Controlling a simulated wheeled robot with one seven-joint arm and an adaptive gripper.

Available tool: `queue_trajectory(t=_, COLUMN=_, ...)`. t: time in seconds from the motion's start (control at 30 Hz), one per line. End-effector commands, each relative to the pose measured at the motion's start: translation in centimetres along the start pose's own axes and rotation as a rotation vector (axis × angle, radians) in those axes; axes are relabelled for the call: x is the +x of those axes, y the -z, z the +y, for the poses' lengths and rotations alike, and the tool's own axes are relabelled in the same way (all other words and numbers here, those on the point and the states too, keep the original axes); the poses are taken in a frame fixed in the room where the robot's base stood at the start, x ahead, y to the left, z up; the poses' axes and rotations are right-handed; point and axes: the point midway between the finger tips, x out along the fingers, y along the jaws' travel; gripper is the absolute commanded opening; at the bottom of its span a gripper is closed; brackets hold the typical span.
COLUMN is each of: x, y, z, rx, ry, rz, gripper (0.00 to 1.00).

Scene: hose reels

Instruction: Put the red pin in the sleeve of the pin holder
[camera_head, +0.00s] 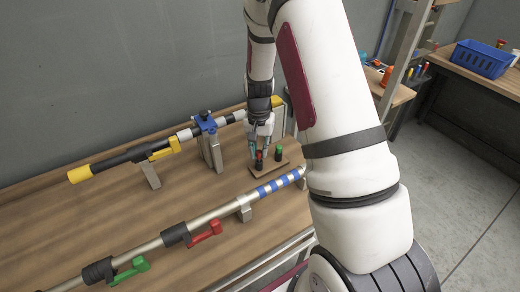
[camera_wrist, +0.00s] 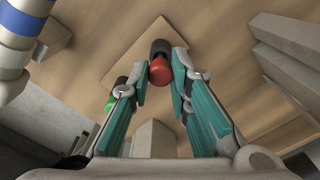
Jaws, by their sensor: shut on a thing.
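The red pin (camera_wrist: 160,71) is between the fingertips of my gripper (camera_wrist: 163,62) in the wrist view. My gripper is shut on its red head. A dark cylinder (camera_wrist: 160,48) shows in line just beyond the red head; I cannot tell how far the pin sits in it. The pin holder (camera_wrist: 112,57) is a flat light-brown board under the pin. A green pin (camera_wrist: 108,103) with a black part stands beside the red one. In the head view my gripper (camera_head: 261,150) points down over the holder (camera_head: 268,170), with the red pin (camera_head: 259,154) and green pin (camera_head: 279,150) there.
A black-and-white pole (camera_head: 125,157) with yellow ends lies on supports behind, held by a blue clamp (camera_head: 205,122). A silver pole (camera_head: 205,218) with blue bands and red and green levers lies in front. A blue basket (camera_head: 482,59) stands on a far table.

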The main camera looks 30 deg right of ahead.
Motion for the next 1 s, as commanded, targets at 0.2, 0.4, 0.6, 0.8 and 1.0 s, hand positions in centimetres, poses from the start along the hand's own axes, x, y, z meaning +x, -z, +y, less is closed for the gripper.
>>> queue_trajectory(t=0.2, x=0.1, y=0.0, z=0.0, rx=0.000, ry=0.001, rz=0.001, gripper=0.00)
queue_trajectory(t=0.4, x=0.5, y=0.0, z=0.0, rx=0.001, ry=0.000, rz=-0.001, gripper=0.00)
queue_trajectory(t=0.6, x=1.1, y=0.0, z=0.0, rx=0.001, ry=0.000, rz=-0.001, gripper=0.00)
queue_trajectory(t=0.8, x=1.3, y=0.0, z=0.0, rx=0.001, ry=0.000, rz=0.000, gripper=0.20)
queue_trajectory(t=1.0, x=1.2, y=0.0, z=0.0, rx=0.001, ry=0.000, rz=0.000, gripper=0.38)
